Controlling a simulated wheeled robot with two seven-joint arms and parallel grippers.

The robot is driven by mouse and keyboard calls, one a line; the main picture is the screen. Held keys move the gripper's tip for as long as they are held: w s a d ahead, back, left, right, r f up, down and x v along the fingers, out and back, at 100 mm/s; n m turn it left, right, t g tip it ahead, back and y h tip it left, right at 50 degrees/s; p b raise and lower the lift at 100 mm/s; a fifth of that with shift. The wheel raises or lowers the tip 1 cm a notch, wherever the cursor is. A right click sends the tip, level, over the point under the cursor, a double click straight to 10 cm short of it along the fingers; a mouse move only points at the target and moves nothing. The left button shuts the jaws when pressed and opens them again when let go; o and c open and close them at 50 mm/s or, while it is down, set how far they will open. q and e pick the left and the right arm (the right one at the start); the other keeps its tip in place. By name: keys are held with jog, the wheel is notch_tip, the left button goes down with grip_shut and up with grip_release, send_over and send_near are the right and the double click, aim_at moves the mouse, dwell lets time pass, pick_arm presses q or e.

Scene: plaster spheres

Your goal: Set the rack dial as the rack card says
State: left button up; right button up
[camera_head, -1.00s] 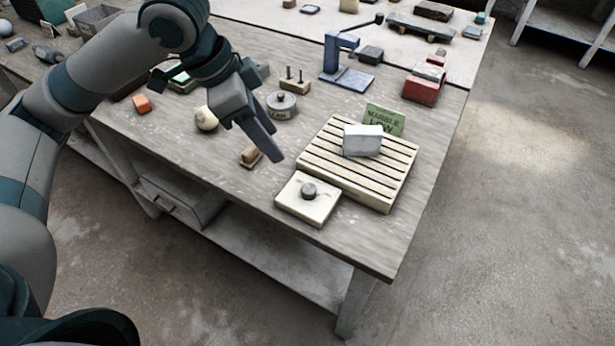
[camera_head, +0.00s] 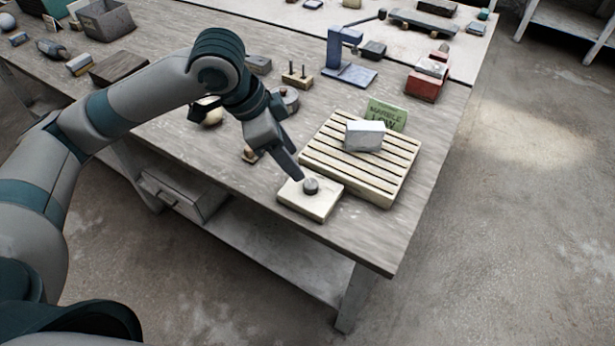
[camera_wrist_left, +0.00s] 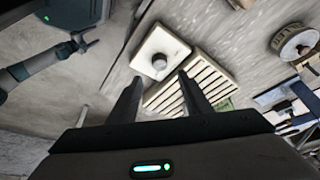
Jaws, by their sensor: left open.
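The rack dial is a dark round knob (camera_head: 310,186) on a cream square base (camera_head: 318,208) at the front edge of the bench. The slatted rack (camera_head: 385,180) stands beside it with a pale block (camera_head: 365,135) on top. The green rack card (camera_head: 387,115) stands at the rack's back and reads "MARBLE LOW". My left gripper (camera_head: 291,174) is open and empty, just behind and left of the knob. In the left wrist view the knob (camera_wrist_left: 159,62) shows beyond the open fingers (camera_wrist_left: 157,92), apart from them. My right gripper is not in view.
A blue stand (camera_head: 350,72) and red blocks (camera_head: 427,82) stand farther back. A small brown piece (camera_head: 249,155) and a round pale ball (camera_head: 212,117) are near my left arm.

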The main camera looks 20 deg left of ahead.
aim_at(310, 183)
pick_arm(q)
jog(key=x, duration=0.9)
jog(key=shift+f, duration=0.15)
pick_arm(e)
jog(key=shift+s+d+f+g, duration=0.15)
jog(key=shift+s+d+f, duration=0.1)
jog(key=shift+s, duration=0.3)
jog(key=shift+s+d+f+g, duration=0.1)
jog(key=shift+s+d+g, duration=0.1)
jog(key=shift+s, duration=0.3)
pick_arm(q)
jog(key=shift+c, duration=0.3)
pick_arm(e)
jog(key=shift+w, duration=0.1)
pick_arm(q)
jog(key=c, duration=1)
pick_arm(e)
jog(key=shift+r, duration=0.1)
